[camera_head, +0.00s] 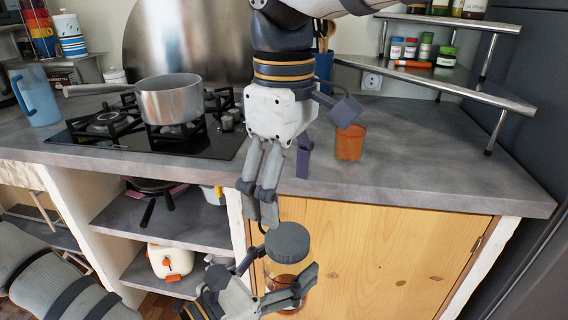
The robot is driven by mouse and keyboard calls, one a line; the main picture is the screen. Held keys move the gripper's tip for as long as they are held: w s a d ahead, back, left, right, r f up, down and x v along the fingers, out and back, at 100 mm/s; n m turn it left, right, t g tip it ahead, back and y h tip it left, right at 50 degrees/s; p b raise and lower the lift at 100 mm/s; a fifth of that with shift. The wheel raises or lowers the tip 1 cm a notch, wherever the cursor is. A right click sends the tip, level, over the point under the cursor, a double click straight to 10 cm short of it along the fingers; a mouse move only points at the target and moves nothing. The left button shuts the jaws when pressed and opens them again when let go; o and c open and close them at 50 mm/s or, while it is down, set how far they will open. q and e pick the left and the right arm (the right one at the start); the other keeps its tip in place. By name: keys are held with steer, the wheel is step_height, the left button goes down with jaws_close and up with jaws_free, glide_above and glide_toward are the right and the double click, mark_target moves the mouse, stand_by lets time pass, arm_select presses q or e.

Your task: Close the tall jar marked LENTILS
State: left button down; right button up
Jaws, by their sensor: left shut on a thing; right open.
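A jar (285,271) with clear walls and brown-orange contents is held in front of the counter, low in the head view. A round dark grey lid (288,240) is at its top; I cannot tell whether it is fully seated. No marking on the jar is readable. My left gripper (288,292) is shut around the jar's body, its fingers hiding part of it. My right gripper (261,216) points down from above, open, with its fingertips just above and left of the lid. It appears empty.
The grey counter (420,150) holds a stove with a steel pot (170,100), a blue pitcher (36,95), a purple object (303,160) and an orange-brown cup (349,145). A spice shelf (440,85) stands at right. Wooden cupboard doors (400,250) are behind the jar.

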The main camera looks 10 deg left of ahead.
step_height(320, 180, up, 4)
steer(key=shift+r, duration=0.15)
stand_by(0.4)
